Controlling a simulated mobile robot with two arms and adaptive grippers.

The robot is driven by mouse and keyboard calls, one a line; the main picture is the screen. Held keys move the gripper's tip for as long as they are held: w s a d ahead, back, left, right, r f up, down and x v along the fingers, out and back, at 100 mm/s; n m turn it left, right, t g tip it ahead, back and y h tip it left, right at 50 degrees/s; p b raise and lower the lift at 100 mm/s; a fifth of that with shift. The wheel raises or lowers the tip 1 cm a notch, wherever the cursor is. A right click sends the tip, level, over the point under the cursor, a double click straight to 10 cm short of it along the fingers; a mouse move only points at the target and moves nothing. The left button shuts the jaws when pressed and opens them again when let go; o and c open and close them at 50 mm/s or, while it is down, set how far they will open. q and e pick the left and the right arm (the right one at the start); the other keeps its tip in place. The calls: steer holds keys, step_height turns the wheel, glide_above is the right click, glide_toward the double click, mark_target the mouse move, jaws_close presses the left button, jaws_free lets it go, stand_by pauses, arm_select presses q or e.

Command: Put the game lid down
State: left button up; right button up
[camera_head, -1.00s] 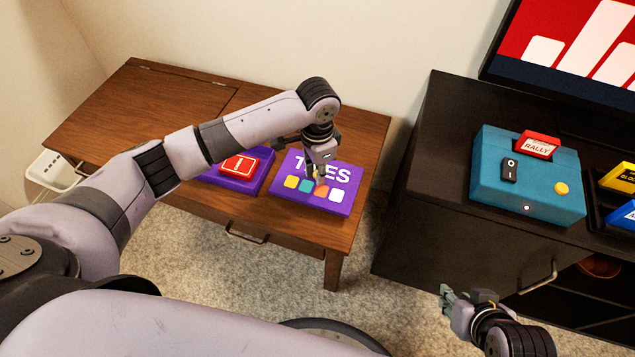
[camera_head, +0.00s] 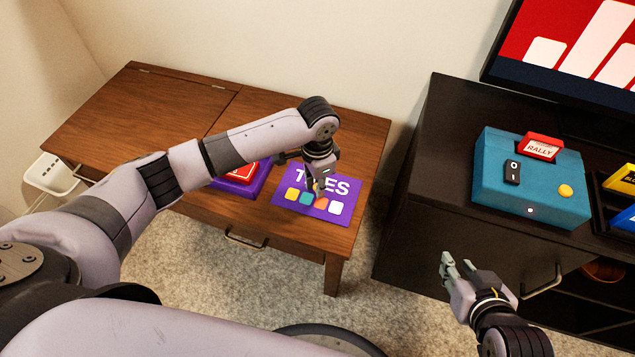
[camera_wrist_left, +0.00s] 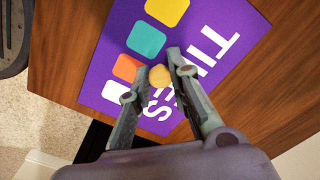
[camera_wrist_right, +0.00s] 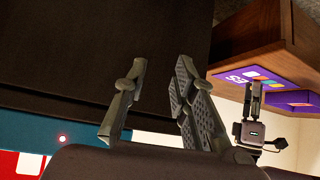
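The purple game lid (camera_head: 315,208), with white lettering and coloured squares, lies flat on the wooden table (camera_head: 345,165). My left gripper (camera_head: 319,186) is above it, pointing down. In the left wrist view the lid (camera_wrist_left: 118,45) fills the middle, and a round yellow knob (camera_wrist_left: 160,77) sits between the fingertips, which appear to touch it on both sides. A purple box (camera_head: 255,186) with a red box (camera_head: 243,172) in it is left of the lid, partly hidden by my left arm. My right gripper (camera_head: 455,260) is open and empty in front of the dark cabinet (camera_head: 440,225).
The table's left part is clear. A white stand (camera_head: 48,173) is at its left end.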

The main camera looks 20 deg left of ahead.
arm_select(q)
steer(key=o, duration=0.4)
steer(key=shift+o, duration=0.2)
steer(key=shift+r, duration=0.15)
